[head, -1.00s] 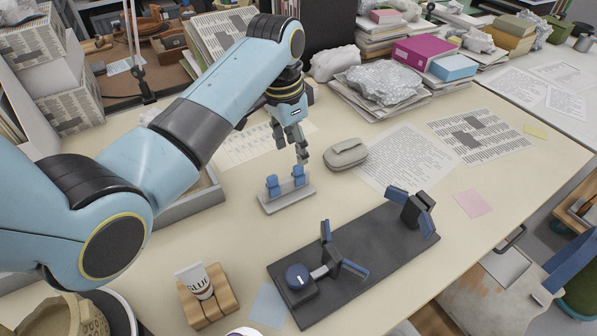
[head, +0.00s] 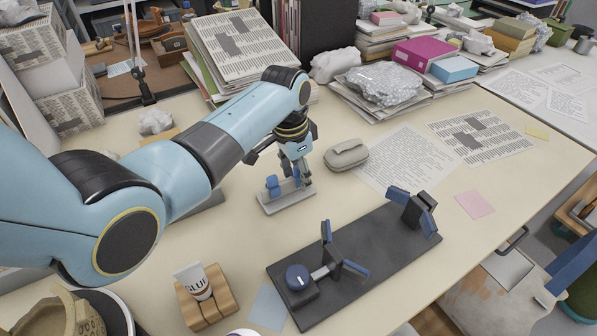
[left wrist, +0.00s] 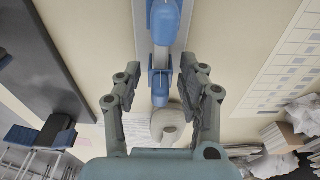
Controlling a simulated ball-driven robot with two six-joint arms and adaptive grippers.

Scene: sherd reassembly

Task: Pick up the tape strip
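A light grey stand (head: 284,203) with blue blocks lies on the table; its left blue block (head: 273,186) shows clear. I cannot make out a separate tape strip on it. My left gripper (head: 305,182) is over the stand's right end, pointing down, and hides the other blue block. In the left wrist view my fingers (left wrist: 160,72) are apart, one on each side of the near blue block (left wrist: 160,88). The far blue block (left wrist: 165,22) is beyond the fingertips. No contact is clear. My right gripper is not in view.
A grey case (head: 347,155) lies just right of the gripper. A dark board with blue-jawed clamps (head: 360,258) lies in front. A glue tube (head: 193,281) stands in a wooden block (head: 208,306). Printed sheets (head: 407,158) lie to the right.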

